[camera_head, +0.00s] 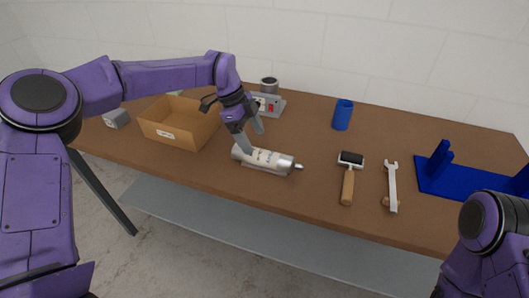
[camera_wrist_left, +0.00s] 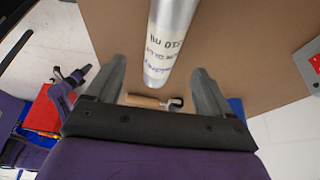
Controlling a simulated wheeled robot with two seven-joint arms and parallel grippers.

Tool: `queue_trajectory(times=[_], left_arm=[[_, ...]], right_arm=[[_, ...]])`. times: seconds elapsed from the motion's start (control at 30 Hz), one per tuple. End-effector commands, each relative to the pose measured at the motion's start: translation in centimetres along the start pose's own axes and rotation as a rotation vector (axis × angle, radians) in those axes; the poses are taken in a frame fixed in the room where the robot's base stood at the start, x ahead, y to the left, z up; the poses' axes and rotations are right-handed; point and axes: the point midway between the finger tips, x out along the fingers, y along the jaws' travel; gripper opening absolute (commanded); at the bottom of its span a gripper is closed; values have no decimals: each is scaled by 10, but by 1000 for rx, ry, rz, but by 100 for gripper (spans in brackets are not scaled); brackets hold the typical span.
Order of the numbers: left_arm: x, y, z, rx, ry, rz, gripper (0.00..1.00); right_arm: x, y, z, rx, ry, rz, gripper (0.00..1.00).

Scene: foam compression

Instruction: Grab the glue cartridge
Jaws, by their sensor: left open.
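The glue cartridge (camera_head: 265,159) is a silver-white cylinder with printed text and a narrow nozzle at its right end. It lies on its side near the table's front edge, left of the middle. In the left wrist view the cartridge (camera_wrist_left: 168,45) shows from above, with its near end in the gap between the fingers. My left gripper (camera_head: 248,138) is open and points down over the cartridge's left half. Its fingers (camera_wrist_left: 157,88) stand apart on either side; I cannot tell whether either touches. My right gripper does not show in the head view, only part of that arm.
An open cardboard box (camera_head: 178,122) stands left of the cartridge, with a grey device (camera_head: 268,102) behind. A blue cup (camera_head: 342,115), a roller (camera_head: 348,178), a wrench (camera_head: 392,185) and a blue stand (camera_head: 470,180) are to the right. The table between cartridge and roller is clear.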

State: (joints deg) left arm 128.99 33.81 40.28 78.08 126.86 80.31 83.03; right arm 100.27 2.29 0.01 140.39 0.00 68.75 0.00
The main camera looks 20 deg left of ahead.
Motion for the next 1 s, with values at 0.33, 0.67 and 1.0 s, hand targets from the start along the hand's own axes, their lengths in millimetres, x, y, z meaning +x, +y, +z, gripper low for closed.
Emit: queue_trajectory(times=[0.33,0.67,1.0], left_arm=[[50,-4,0,-2,-1,4,82],[68,-4,2,-1,0,-1,82],[67,-5,1,-1,0,-3,6]], right_arm=[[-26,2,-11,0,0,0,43],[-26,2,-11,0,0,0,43],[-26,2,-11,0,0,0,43]])
